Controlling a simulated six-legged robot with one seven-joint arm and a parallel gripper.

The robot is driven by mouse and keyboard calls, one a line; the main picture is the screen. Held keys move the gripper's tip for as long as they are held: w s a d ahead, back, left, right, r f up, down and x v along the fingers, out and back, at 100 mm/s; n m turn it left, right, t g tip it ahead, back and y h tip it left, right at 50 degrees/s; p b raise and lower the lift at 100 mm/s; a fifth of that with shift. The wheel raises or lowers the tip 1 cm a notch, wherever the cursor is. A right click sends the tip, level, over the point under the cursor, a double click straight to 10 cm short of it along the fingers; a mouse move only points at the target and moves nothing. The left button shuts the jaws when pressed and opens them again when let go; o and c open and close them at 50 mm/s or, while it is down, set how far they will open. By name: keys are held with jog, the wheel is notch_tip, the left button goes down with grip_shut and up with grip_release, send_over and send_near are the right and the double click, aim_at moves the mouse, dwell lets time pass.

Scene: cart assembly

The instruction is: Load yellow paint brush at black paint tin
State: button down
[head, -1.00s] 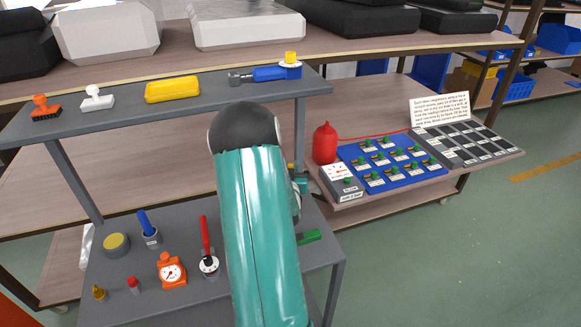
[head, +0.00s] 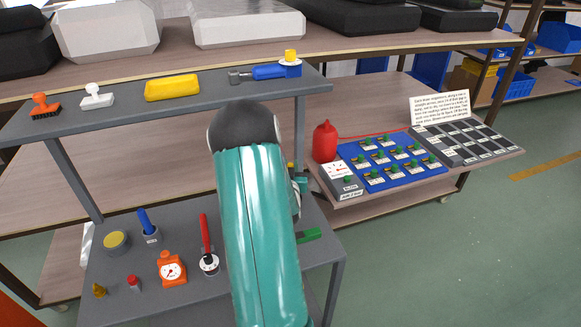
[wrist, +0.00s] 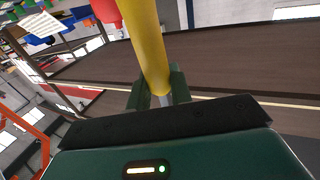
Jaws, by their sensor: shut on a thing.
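In the wrist view, my gripper (wrist: 160,90) is shut on a thick yellow handle, which I take as the yellow paint brush (wrist: 148,45). The handle runs up out of the frame and its bristles are not visible. In the head view my teal arm covers the gripper and nearly all of the brush. A small dark container with a white face (head: 209,263) stands on the lower grey shelf, with a red-handled tool upright at it. I cannot tell whether it is the black paint tin; no tin is clearly readable as that one.
The lower shelf (head: 120,295) also holds an orange dial gauge (head: 172,270), a blue-handled tool in a grey holder (head: 150,238) and a yellow-topped tin (head: 116,241). A red bottle (head: 325,143) stands right of my arm.

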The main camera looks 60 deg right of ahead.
jog(key=shift+r, duration=3.45)
